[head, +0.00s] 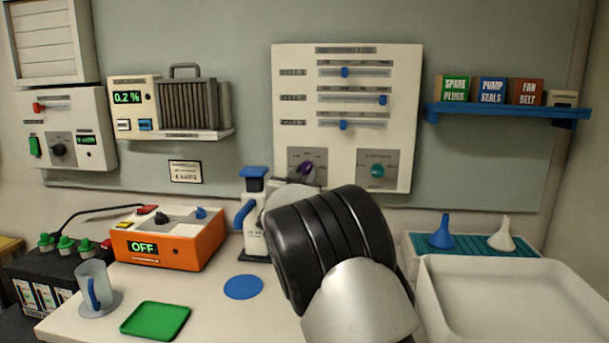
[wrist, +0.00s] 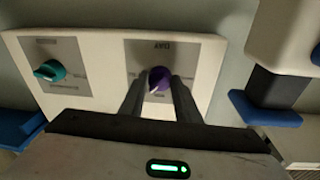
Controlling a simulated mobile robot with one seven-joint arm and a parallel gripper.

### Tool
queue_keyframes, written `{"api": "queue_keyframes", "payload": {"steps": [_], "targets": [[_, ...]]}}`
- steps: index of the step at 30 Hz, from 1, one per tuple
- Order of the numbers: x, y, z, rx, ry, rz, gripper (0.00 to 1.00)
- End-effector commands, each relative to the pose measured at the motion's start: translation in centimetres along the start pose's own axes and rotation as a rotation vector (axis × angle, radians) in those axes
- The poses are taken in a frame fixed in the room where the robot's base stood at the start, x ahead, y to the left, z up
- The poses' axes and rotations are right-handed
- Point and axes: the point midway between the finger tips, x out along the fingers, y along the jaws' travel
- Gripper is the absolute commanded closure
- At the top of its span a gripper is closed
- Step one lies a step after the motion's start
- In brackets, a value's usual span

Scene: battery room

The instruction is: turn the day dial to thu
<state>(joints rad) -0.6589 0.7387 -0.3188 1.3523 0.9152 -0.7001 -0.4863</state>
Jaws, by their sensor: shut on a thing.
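The day dial is a purple knob (head: 306,171) on a grey plate, low on the white wall panel (head: 345,130). In the wrist view, which shows the panel upside down, the purple knob (wrist: 160,78) has a DAY label by it and a white pointer mark. The pointer slants to the lower left there; the day names around it are too small to read surely. My gripper (wrist: 158,83) has its two dark fingers on either side of the knob, shut on it. In the head view my black wrist hides most of the gripper.
A teal dial (head: 377,171) sits right of the purple one; it also shows in the wrist view (wrist: 50,70). Three blue sliders are above. A white and blue bottle-like device (head: 253,215) stands close left of my wrist. A white tray (head: 430,285) is at the right.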

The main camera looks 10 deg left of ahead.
Motion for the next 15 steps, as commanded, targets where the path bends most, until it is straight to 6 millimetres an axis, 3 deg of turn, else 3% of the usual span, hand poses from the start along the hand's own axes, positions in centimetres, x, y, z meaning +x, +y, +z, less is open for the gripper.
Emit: {"api": "queue_keyframes", "payload": {"steps": [15], "targets": [[0.01,-0.06,-0.06,0.095,-0.006,0.009,0.93]]}}
